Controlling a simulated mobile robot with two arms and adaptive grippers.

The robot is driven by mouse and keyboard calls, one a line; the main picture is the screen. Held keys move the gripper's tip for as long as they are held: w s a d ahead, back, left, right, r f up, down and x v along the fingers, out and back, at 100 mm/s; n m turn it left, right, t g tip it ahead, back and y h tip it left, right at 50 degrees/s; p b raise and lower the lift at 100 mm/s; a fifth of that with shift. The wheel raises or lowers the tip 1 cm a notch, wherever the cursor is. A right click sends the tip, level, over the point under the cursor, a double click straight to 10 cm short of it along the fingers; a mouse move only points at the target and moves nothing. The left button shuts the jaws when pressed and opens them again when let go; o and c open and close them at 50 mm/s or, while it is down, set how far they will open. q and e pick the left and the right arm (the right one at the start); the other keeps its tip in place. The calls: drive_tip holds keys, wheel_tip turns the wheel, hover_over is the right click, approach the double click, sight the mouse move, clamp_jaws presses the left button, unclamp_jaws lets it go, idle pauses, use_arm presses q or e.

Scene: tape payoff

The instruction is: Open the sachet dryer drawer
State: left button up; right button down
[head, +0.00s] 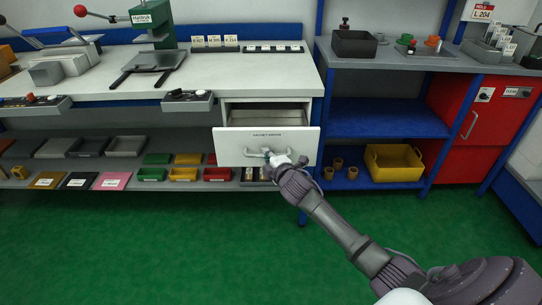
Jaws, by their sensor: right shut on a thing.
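The sachet dryer drawer is a white front panel (231,147) with a label and a light grey bar handle, under the right end of the white worktop. It stands pulled out, and its interior (267,117) shows from above and looks empty. My right gripper (269,156) is at the drawer front, shut on the handle near its middle. My right arm reaches in from the lower right. The fingertips are small and partly hidden by the wrist. My left gripper is not in view.
A lower shelf holds coloured bins (184,174). Right of the drawer stand a blue shelf unit (372,122) with a yellow crate (394,163) and a red cabinet (487,125). The green floor in front is clear.

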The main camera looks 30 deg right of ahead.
idle(0.3)
drive_tip(key=c, duration=1.5)
unclamp_jaws()
drive_tip(key=shift+s, duration=0.15)
drive_tip(key=v, duration=1.1)
drive_tip(key=shift+s, duration=0.35)
drive_tip(key=shift+a, duration=0.1)
